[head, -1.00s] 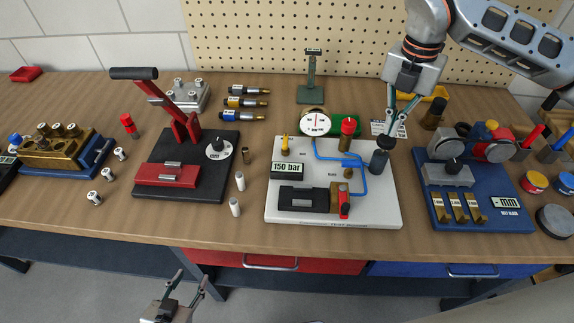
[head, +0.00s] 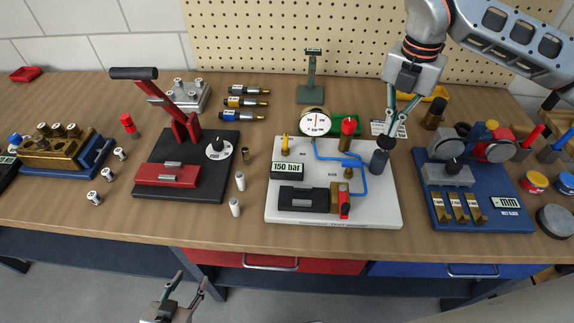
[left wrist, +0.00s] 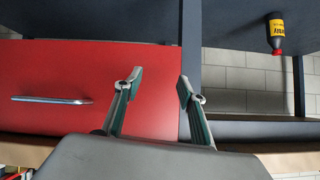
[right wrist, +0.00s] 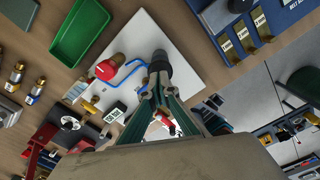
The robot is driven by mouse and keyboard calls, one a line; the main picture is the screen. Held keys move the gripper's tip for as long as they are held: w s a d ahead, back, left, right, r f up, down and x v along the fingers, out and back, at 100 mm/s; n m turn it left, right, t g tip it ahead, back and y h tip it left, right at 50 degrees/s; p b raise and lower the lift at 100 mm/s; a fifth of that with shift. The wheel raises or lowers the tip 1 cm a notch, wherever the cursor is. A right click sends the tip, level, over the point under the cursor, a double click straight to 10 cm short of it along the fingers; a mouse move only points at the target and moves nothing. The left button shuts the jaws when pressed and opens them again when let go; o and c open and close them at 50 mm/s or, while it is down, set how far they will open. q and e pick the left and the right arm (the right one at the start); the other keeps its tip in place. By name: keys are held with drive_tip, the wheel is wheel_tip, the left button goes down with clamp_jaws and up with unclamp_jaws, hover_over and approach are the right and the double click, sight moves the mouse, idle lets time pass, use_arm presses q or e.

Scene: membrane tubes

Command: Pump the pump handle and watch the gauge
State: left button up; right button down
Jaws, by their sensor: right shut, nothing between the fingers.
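The white pump board (head: 285,213) stands on the bench with a round white gauge (head: 315,123) at its back edge and a display (head: 287,169) reading 150 bar. A dark grey cylinder with a black top (head: 379,161), seemingly the pump handle, stands upright at the board's right; it also shows in the right wrist view (right wrist: 159,64). My right gripper (head: 389,138) is shut and empty, its fingertips right at the black top; whether they touch it I cannot tell. My left gripper (head: 187,279) is open and empty, low in front of the bench. The gauge needle is too small to read exactly.
A red-knobbed valve (head: 348,128) and blue pipe (head: 362,180) are on the board. A red-handled press (head: 184,125) stands to its left, a blue measuring fixture (head: 487,218) to its right. A green tray (head: 345,124) lies behind. Bare bench runs along the front.

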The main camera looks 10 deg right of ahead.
sight(387, 139)
drive_tip(key=shift+f, duration=0.15)
drive_tip(key=shift+f+b, duration=1.4)
drive_tip(key=shift+f, duration=0.95)
drive_tip(key=shift+r, duration=0.1)
wheel_tip(387, 139, up, 4)
drive_tip(key=p, duration=0.4)
drive_tip(key=shift+r, duration=0.55)
drive_tip(key=shift+r+p, duration=0.35)
drive_tip(key=shift+r, duration=0.6)
